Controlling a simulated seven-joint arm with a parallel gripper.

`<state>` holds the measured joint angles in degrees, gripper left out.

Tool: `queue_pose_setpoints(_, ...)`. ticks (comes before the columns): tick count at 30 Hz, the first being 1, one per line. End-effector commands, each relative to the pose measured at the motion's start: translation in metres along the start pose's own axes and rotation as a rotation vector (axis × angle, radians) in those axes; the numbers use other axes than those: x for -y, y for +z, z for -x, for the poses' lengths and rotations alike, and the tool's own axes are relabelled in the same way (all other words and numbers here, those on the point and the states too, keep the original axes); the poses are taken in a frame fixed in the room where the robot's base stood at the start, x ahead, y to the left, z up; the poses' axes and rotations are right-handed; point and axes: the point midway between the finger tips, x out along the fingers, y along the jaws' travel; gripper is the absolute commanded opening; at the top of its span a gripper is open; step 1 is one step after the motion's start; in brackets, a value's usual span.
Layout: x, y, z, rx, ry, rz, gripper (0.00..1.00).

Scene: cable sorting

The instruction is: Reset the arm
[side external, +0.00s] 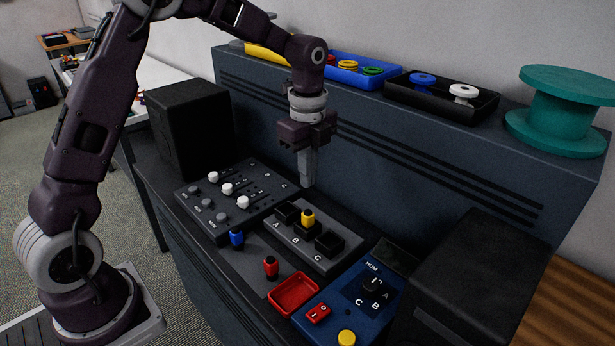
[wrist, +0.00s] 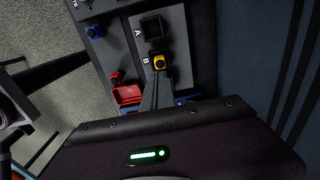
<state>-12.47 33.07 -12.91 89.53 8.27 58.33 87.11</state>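My gripper (side external: 307,185) hangs above the panel with its fingers pointing down, together and with nothing seen between them. The fingers also show in the wrist view (wrist: 160,78). A yellow plug (side external: 307,218) stands in the middle socket, B, of the block (side external: 286,238) marked A, B, C; it shows just past my fingertips in the wrist view (wrist: 159,63). My fingertips look apart from it, above it. Sockets A (side external: 287,212) and C (side external: 329,243) look empty. A blue plug (side external: 236,238) and a red plug (side external: 271,267) stand on the panel in front.
A red tray (side external: 293,294) and a blue box (side external: 345,300) with a knob and buttons lie at the front right. Behind, a raised ledge holds a blue tray (side external: 350,74), a black tray (side external: 440,101) and a teal spool (side external: 562,110).

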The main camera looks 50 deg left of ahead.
Motion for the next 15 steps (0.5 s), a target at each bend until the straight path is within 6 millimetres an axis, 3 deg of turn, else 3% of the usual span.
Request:
queue_pose_setpoints(2,-0.006,-0.002,0.011,0.007,-0.016,0.037,0.00)
queue_pose_setpoints(5,-0.036,-0.008,0.051,0.027,-0.084,0.217,0.00)
queue_pose_setpoints(9,-0.117,-0.018,0.110,-0.006,-0.232,0.652,0.00)
queue_pose_setpoints(12,-0.177,-0.023,0.128,-0.098,-0.322,0.969,0.00)
queue_pose_setpoints(15,-0.227,-0.027,0.128,-0.217,-0.373,1.236,0.00)
